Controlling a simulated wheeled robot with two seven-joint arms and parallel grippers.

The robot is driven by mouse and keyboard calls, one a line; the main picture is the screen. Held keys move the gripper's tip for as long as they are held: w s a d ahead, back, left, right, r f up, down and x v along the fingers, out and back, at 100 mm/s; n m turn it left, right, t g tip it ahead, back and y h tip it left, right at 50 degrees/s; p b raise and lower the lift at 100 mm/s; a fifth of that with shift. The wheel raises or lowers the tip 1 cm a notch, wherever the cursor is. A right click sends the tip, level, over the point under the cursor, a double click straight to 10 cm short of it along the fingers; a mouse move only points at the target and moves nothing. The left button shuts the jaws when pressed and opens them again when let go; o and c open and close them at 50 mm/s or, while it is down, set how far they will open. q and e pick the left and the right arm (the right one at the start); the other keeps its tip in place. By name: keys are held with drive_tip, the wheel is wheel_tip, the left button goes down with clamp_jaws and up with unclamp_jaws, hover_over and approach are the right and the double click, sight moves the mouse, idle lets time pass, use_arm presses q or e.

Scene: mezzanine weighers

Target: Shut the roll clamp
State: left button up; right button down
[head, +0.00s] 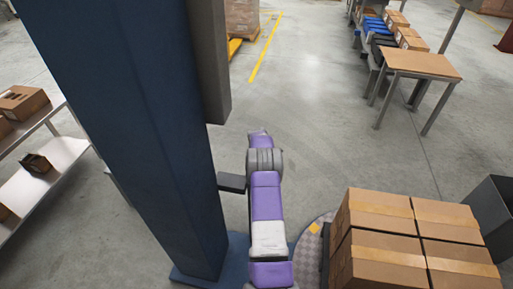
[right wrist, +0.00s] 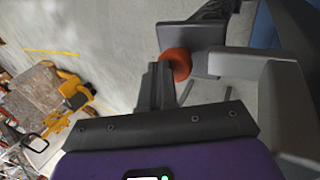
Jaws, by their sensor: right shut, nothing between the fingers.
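In the right wrist view my right gripper (right wrist: 158,78) is shut and empty. Its fingertips are beside an orange round part (right wrist: 178,64), which looks like a knob, next to a dark grey plate (right wrist: 203,62). I cannot tell whether the fingers touch it. These parts may belong to the roll clamp, but its position is unclear. In the head view my purple right arm reaches away beside the tall blue column (head: 130,110), and its gripper is not distinct. A dark flat part (head: 232,183) sits between column and arm. My left gripper is out of view.
Stacked cartons (head: 378,250) stand at the lower right by a round plate (head: 311,250). A metal shelf (head: 45,192) with boxes is at the left. A wooden-topped table (head: 425,64) is at the far right. The floor between is open.

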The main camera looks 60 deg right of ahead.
wheel_tip(320, 180, up, 14)
drive_tip(key=p, duration=0.4)
drive_tip(key=shift+s, duration=0.25)
drive_tip(key=shift+d, duration=0.1)
drive_tip(key=s+a+f+m+g+y+p, duration=0.1)
drive_tip(key=a+f+y, duration=0.35)
drive_tip(key=a, duration=1.25)
drive_tip(key=s+a+f+m+y+p, duration=0.15)
drive_tip(key=a+f, duration=0.55)
drive_tip(key=a, duration=1)
drive_tip(key=s+a+f+m+g+y, duration=0.15)
drive_tip(key=a+f, duration=0.45)
drive_tip(key=a, duration=1.1)
drive_tip(key=s+a+m+y+b, duration=0.1)
drive_tip(key=s+a, duration=0.2)
drive_tip(key=a, duration=0.4)
drive_tip(key=s+a+f+m+t+y+b, duration=0.1)
drive_tip(key=s+a, duration=0.1)
drive_tip(key=a, duration=0.6)
drive_tip(key=shift+s+a+f, duration=0.25)
drive_tip(key=shift+s+a, duration=0.05)
drive_tip(key=shift+s, duration=0.1)
